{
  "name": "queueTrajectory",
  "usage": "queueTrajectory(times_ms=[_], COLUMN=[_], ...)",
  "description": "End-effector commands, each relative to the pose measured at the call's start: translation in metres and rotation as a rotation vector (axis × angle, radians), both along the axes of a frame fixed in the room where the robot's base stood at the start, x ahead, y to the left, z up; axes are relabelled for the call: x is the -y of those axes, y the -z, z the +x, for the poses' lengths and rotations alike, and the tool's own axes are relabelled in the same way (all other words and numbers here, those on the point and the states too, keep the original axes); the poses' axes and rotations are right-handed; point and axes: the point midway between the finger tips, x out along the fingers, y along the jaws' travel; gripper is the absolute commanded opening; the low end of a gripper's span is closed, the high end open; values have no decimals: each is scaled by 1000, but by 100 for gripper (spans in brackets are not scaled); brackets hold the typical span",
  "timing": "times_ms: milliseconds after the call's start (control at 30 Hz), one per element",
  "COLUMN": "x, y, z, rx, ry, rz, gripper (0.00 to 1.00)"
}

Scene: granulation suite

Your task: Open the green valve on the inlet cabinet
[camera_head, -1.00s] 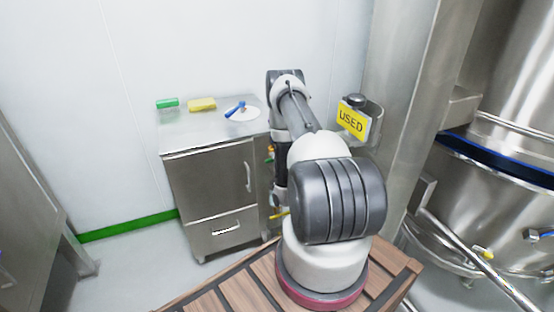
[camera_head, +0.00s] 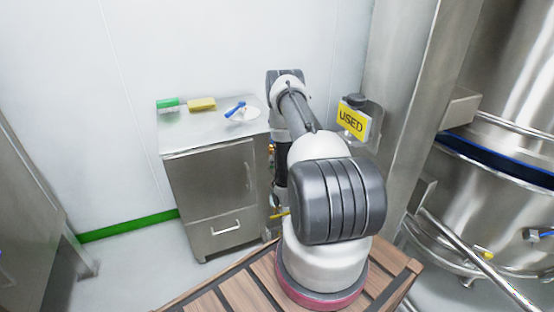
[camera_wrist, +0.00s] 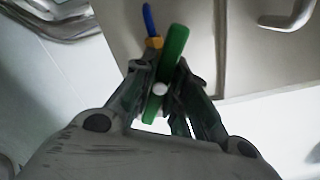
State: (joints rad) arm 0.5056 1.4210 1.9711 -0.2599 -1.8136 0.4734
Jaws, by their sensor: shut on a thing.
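The green valve handle (camera_wrist: 174,45) shows in the wrist view as a long green lever, slanting up and to the right. My gripper (camera_wrist: 165,78) is shut on it, with one finger on each side of the lever. A round white end (camera_wrist: 160,89) shows on the lever between the fingers. A brass-coloured fitting (camera_wrist: 154,42) and a blue lever (camera_wrist: 148,18) are just left of the green handle. In the head view my arm hides the gripper and the green handle.
A steel cabinet (camera_head: 210,190) with a drawer stands left of my arm. On its top are a green-and-white brush (camera_head: 168,105), a yellow sponge (camera_head: 202,104) and a blue-handled item on a white dish (camera_head: 243,114). A yellow USED sign (camera_head: 352,121) is close on the right.

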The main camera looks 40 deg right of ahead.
Motion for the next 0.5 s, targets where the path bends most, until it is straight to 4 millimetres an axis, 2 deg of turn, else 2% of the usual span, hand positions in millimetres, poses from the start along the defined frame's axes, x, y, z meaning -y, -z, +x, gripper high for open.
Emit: queueTrajectory(times_ms=[500], x=[0], y=[1], z=[-1], rx=[-107], ry=[0], rz=[-400], gripper=[0])
